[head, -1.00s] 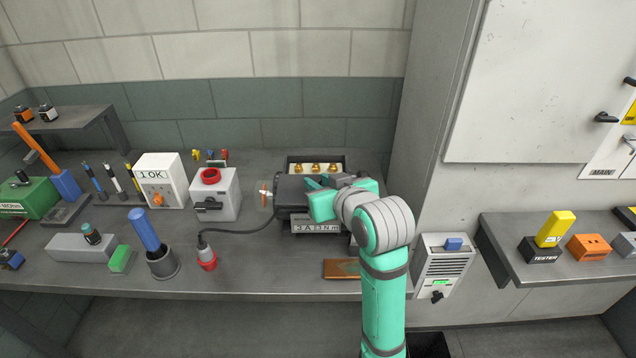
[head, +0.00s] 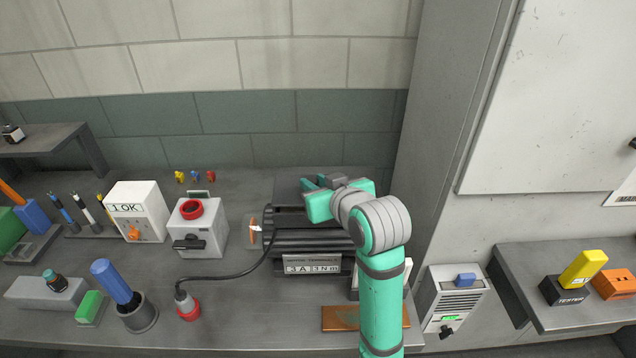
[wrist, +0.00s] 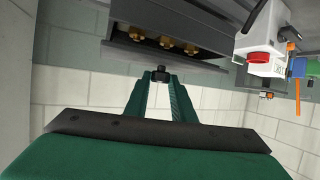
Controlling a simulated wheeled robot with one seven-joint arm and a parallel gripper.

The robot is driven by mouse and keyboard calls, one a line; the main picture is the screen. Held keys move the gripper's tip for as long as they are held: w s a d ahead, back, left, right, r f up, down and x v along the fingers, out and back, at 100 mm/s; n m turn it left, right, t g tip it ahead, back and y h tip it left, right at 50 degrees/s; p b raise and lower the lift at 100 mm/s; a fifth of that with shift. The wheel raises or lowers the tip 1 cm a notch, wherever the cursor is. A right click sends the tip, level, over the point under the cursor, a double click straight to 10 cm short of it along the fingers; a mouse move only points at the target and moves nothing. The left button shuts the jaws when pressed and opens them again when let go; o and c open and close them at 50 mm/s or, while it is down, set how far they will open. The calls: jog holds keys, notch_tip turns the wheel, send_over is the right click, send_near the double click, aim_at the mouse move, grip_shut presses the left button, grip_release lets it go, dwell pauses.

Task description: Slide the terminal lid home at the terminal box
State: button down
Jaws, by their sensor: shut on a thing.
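The terminal box is at the motor's back. Several brass terminals (wrist: 162,41) show in its opening in the wrist view, so it is not fully covered. In the head view the terminals are hidden. My arm covers the right end of the motor, and the lid's exact seating cannot be told.
The motor (head: 310,240) carries a label plate (head: 312,264). A cable runs left to a red plug (head: 188,308). A grey switch box (head: 197,226) with a red knob stands left. A brown plate (head: 342,318) lies in front. The wall is behind.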

jog(key=shift+s+a, duration=0.2)
jog(key=shift+s, duration=0.05)
jog(key=shift+w+d+f, duration=0.1)
jog(key=shift+f, duration=0.7)
jog(key=shift+f, duration=0.25)
dwell(0.5)
jog(key=c, duration=1.4)
grip_release()
jog(key=v, duration=1.1)
jog(key=shift+w, duration=0.15)
